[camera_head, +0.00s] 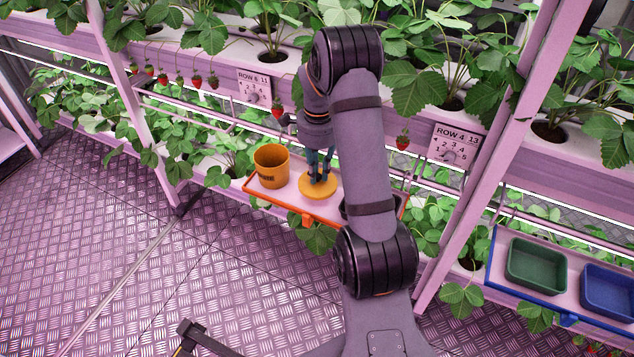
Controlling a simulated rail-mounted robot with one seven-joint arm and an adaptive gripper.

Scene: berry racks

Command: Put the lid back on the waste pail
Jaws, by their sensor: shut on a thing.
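The lid looks level. I cannot tell whether it touches the tray or is slightly above it. My arm covers the tray's right part.
A dark container partly shows behind my arm on the tray. A blue-rimmed tray (527,287) at right holds a green bin (536,266) and a blue bin (608,291). Strawberry plants and hanging berries (196,80) line the racks above. A rack post (131,90) stands left of the pail.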

